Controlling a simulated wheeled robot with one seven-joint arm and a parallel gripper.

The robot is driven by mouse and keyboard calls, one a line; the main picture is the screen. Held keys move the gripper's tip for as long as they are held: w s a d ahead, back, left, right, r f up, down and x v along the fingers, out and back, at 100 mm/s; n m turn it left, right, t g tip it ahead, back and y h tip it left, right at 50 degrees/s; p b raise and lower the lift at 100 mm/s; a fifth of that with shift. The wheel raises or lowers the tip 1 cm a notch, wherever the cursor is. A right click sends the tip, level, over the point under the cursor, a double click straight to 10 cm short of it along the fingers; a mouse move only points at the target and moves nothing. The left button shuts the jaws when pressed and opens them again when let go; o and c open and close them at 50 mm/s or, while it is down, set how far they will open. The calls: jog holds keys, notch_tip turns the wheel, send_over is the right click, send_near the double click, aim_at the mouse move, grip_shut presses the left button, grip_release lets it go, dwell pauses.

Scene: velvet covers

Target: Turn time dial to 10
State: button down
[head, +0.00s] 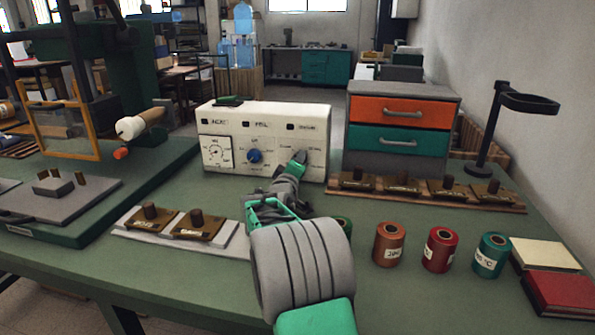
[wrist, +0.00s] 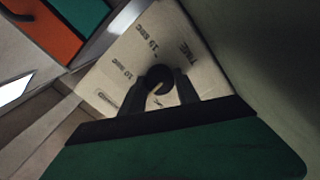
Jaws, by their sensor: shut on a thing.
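A cream control box (head: 265,120) stands at the back middle of the green table. Its front has a white dial (head: 217,152) on the left, a blue knob (head: 254,156) in the middle and a time dial on the right, mostly hidden by my gripper (head: 299,158). In the wrist view the dark time dial knob (wrist: 157,76) lies between the fingers of my gripper (wrist: 159,84), which is shut on it. The tilted panel around it carries small print that seems to read "TIME" and "10 SEC". I cannot tell the pointer's exact setting.
A drawer unit (head: 401,125) with orange and green fronts stands right of the box. Rolls, including an orange one (head: 389,244), a red one (head: 440,249) and a green one (head: 491,255), stand front right. A plate with knobbed blocks (head: 190,229) lies left of my arm.

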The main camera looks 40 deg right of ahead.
jog(key=shift+f+m+b, duration=0.1)
jog(key=shift+m+b, duration=0.25)
jog(key=shift+m, duration=0.25)
jog(key=c, duration=0.9)
grip_release()
jog(key=v, duration=0.7)
jog(key=shift+s+a+p, duration=0.25)
jog(key=shift+a+p, duration=0.05)
jog(key=shift+a, duration=0.05)
